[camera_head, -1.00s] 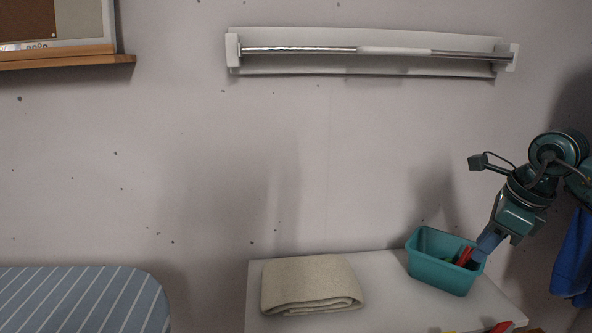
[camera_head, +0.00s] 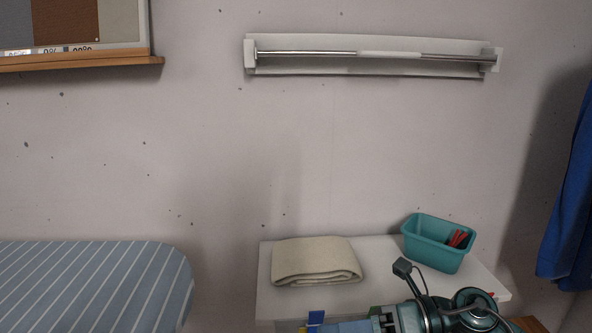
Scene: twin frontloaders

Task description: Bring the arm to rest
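My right arm lies low across the bottom right of the head view, pointing left. Its gripper (camera_head: 340,326) is at the bottom edge, in front of the white table's near side, partly cut off by the frame. Whether its fingers are open or shut does not show, nor whether they hold anything. It is well clear of the teal bin (camera_head: 425,252), which stands on the table with red items (camera_head: 458,239) inside. My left gripper is not in view.
A folded cream cloth (camera_head: 315,262) lies on the white table (camera_head: 385,262). A blue striped ironing board (camera_head: 90,285) is at lower left. A wall rail (camera_head: 370,54) and a wooden shelf (camera_head: 80,64) are above. Blue cloth (camera_head: 570,200) hangs at right.

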